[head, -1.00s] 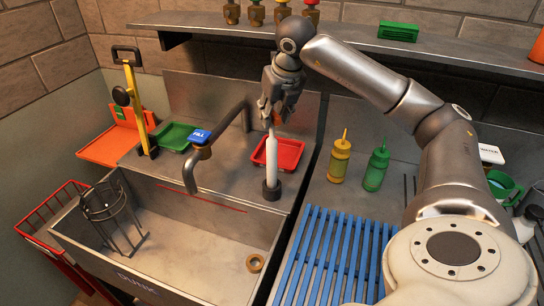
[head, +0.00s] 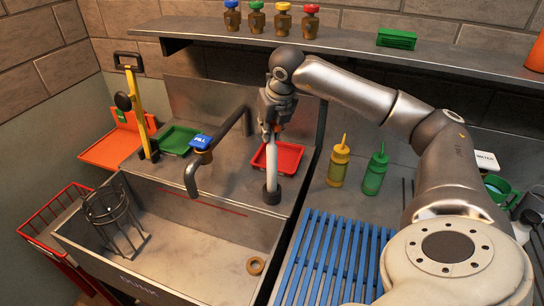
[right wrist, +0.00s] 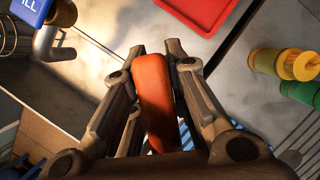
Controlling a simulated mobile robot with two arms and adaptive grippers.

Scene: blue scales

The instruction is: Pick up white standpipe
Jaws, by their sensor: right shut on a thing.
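The white standpipe (head: 271,160) stands upright at the right end of the sink, its dark foot (head: 271,194) near the sink's back rim. My right gripper (head: 272,126) comes down from above and is shut on the standpipe's top end. In the right wrist view an orange-red piece (right wrist: 153,92) is between the fingers of my right gripper (right wrist: 158,75); the white shaft does not show there. I cannot tell whether the foot has left its seat. My left gripper is not in view.
A red tray (head: 289,158) lies close behind the standpipe. The tap (head: 192,176) arches over the sink to the left. Yellow (head: 339,164) and green (head: 375,171) bottles and a blue rack (head: 328,255) are to the right. A shelf (head: 345,46) crosses above.

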